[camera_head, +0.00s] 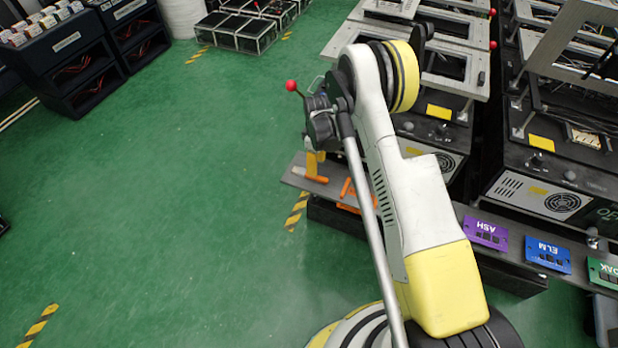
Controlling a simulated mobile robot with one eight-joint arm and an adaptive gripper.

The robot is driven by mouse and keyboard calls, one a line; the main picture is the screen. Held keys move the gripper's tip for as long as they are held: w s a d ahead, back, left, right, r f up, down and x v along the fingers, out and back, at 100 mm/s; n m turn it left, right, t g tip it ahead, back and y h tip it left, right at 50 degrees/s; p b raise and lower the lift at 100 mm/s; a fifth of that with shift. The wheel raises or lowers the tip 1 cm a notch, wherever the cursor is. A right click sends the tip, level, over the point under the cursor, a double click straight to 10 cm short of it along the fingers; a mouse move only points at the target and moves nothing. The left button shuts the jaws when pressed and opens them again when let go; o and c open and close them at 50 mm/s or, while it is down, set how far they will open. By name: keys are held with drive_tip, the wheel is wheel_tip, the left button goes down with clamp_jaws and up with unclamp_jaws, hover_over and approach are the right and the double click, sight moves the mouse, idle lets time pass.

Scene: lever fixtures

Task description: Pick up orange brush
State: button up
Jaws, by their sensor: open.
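A small orange item (310,176), with a yellow upright part above it, is at the left end of the grey bench ledge (293,181). A second orange item (347,191) lies to its right on the ledge, partly hidden behind my arm. Either could be the orange brush; they are too small to tell. My gripper (317,146), dark and pointing down, is above the left end of the ledge, close over the first orange item in the picture. It is open. Its fingertips are small and unclear, and I cannot tell whether they touch anything.
Purple ASH (485,232), blue ELM (547,254) and green OAK (605,272) plates line the ledge at right. Machines with grey frames (450,70) stand behind. A red lever knob (291,86) shows beside my gripper. Green floor at left is clear, with dark racks (70,60) beyond.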

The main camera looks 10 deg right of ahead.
drive_tip(key=f+b, duration=0.1)
drive_tip(key=f, duration=0.1)
drive_tip(key=f+b, duration=0.1)
drive_tip(key=f, duration=0.1)
drive_tip(key=f+b, duration=0.1)
drive_tip(key=f, duration=0.1)
drive_tip(key=shift+w+a+f, duration=0.3)
drive_tip(key=shift+a+f, duration=0.05)
drive_tip(key=shift+f, duration=0.05)
drive_tip(key=shift+r, duration=0.1)
clamp_jaws()
